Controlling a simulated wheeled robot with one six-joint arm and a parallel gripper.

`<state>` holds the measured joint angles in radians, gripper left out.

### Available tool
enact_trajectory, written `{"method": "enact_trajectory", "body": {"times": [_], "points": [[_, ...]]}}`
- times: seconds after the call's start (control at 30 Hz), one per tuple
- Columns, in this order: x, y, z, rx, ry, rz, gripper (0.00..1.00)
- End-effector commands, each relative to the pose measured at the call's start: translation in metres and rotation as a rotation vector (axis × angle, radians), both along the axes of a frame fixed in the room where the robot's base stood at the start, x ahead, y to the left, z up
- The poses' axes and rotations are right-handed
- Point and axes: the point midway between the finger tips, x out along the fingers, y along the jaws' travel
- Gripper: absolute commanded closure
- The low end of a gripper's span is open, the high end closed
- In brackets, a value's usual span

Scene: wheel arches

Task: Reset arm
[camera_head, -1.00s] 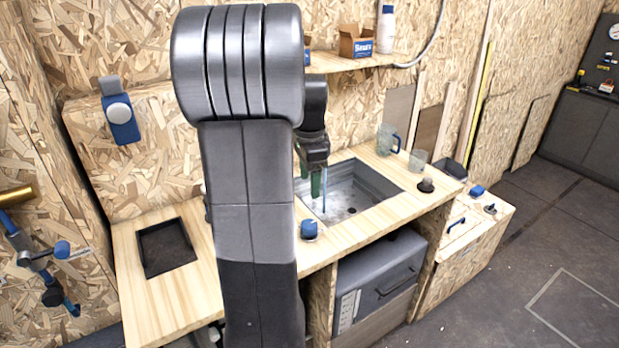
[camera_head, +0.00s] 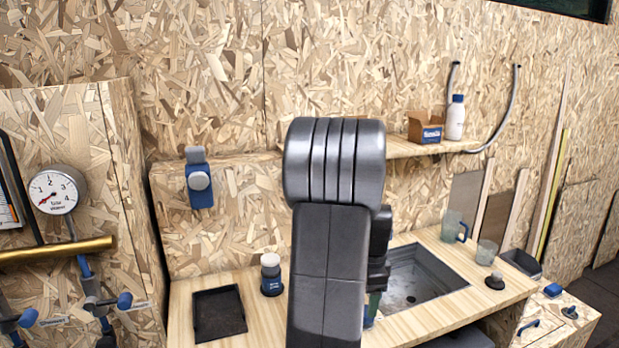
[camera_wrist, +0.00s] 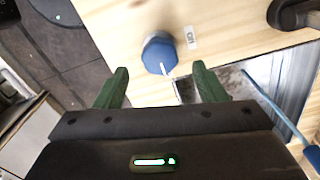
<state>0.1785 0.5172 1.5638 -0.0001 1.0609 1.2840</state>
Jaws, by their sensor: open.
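My gripper (camera_wrist: 160,88) shows in the wrist view with its two green fingers apart and nothing between them. In the head view my own arm stands upright in the middle and hides most of the gripper. Only a bit of green finger shows beside the arm, near the left edge of the sink (camera_head: 425,275).
A black tray (camera_head: 219,313) and a blue-and-white container (camera_head: 271,274) are on the counter at left. A jug (camera_head: 453,227), a cup (camera_head: 486,252) and a dark stopper (camera_head: 495,281) stand behind and right of the sink. A shelf (camera_head: 400,148) holds a box (camera_head: 425,127) and a bottle (camera_head: 455,118).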

Motion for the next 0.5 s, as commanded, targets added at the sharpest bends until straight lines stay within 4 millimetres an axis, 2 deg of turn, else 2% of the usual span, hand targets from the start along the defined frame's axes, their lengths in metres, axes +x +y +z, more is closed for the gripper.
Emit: {"method": "enact_trajectory", "body": {"times": [0.03, 0.2, 0.37, 0.5], "points": [[-0.001, 0.0, -0.009, 0.001, 0.004, 0.0, 0.36], [-0.001, 0.0, -0.032, 0.001, 0.003, 0.0, 0.36], [0.0, 0.0, -0.041, 0.0, 0.001, 0.0, 0.36], [0.0, 0.0, -0.041, 0.0, -0.001, 0.008, 0.36]]}}
